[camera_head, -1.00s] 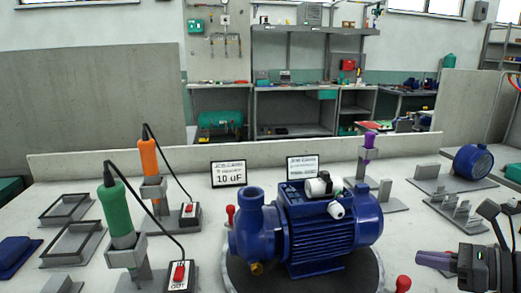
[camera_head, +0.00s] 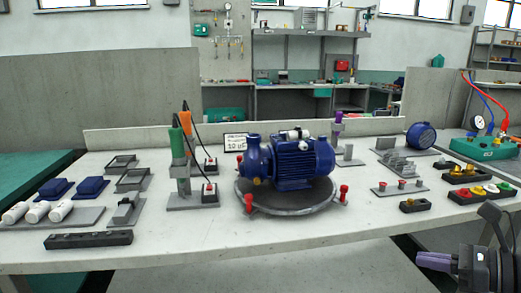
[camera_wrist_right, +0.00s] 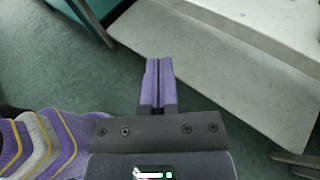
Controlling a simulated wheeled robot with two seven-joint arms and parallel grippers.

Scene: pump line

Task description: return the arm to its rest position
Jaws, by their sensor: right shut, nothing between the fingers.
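My right gripper (camera_head: 434,262) is at the lower right of the head view, in front of the table's front edge and below the table top. Its purple fingers are together with nothing between them. In the right wrist view the closed fingers (camera_wrist_right: 158,82) point out over the green floor, beside a pale flat surface. The gripper touches nothing that I can see. My left gripper is not in view.
The table (camera_head: 330,225) holds a blue pump (camera_head: 295,163) on a round turntable (camera_head: 290,203), green (camera_head: 177,143) and orange (camera_head: 186,122) tools in stands, and trays at left. Black blocks with coloured caps (camera_head: 470,193) stand at right. The front strip is mostly bare.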

